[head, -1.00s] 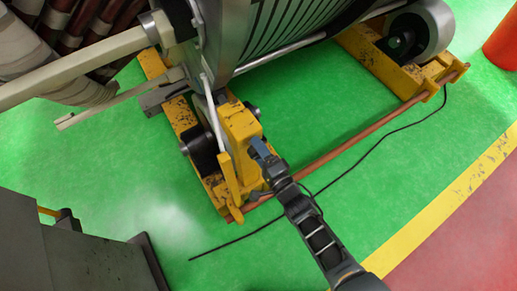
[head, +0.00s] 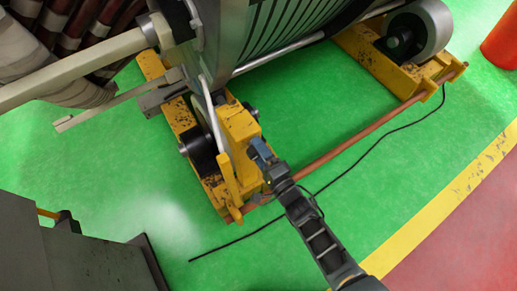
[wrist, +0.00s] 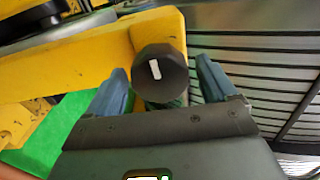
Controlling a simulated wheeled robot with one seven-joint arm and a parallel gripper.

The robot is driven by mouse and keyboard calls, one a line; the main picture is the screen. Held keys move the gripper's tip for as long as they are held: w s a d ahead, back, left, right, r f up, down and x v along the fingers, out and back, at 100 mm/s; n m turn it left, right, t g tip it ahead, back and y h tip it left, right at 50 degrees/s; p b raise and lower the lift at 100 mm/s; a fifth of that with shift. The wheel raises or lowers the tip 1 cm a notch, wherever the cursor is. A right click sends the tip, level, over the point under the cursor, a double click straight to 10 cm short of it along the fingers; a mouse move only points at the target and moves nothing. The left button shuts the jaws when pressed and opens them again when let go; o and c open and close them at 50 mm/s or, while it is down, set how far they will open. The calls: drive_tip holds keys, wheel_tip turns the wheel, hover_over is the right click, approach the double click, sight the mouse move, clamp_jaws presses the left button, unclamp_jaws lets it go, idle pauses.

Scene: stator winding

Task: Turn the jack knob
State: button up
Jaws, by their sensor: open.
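The jack knob (wrist: 160,72) is a dark, many-sided knob with a white mark on its face, seen in the wrist view at the end of a yellow jack arm (wrist: 70,62). My gripper (wrist: 160,88) is open, with one blue finger on each side of the knob and a gap on both sides. In the head view my gripper (head: 262,152) is at the yellow jack block (head: 238,130) on the near roller stand. The knob itself is hidden or too small to make out there.
A large ribbed stator (head: 290,35) rests above yellow roller stands (head: 385,75). A copper-coloured rod (head: 350,145) joins the stands, with a black cable (head: 365,150) on the green floor. A grey cabinet (head: 85,255) stands at lower left, an orange-red object (head: 503,45) at upper right.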

drive_tip(key=p+v, duration=0.1)
drive_tip(key=v, duration=0.6)
drive_tip(key=shift+p, duration=0.3)
drive_tip(key=shift+s, duration=0.1)
drive_tip(key=s+d+r+n+h, duration=0.1)
drive_tip(key=s+d+r+h, duration=0.2)
drive_tip(key=s, duration=0.4)
drive_tip(key=s+d+r+n+t+h, duration=0.1)
drive_tip(key=s+d+r+n+h, duration=0.1)
drive_tip(key=s+d+r, duration=0.3)
drive_tip(key=s+d+r+n+h, duration=0.1)
drive_tip(key=s+d+r+h, duration=0.15)
drive_tip(key=s, duration=0.55)
drive_tip(key=s+d+r+n, duration=0.2)
drive_tip(key=s+r, duration=0.1)
drive_tip(key=r, duration=0.4)
drive_tip(key=s+d+r+n+h, duration=0.1)
drive_tip(key=s+d+r+n, duration=0.2)
drive_tip(key=r, duration=0.4)
drive_tip(key=s+d+r+n+g+h, duration=0.1)
drive_tip(key=s+d+r+n, duration=0.1)
drive_tip(key=s+r, duration=0.3)
wheel_tip(320, 180, up, 3)
drive_tip(key=shift+d+r, duration=0.1)
drive_tip(key=shift+d, duration=0.3)
drive_tip(key=shift+h, duration=0.25)
drive_tip(key=shift+c, duration=0.5)
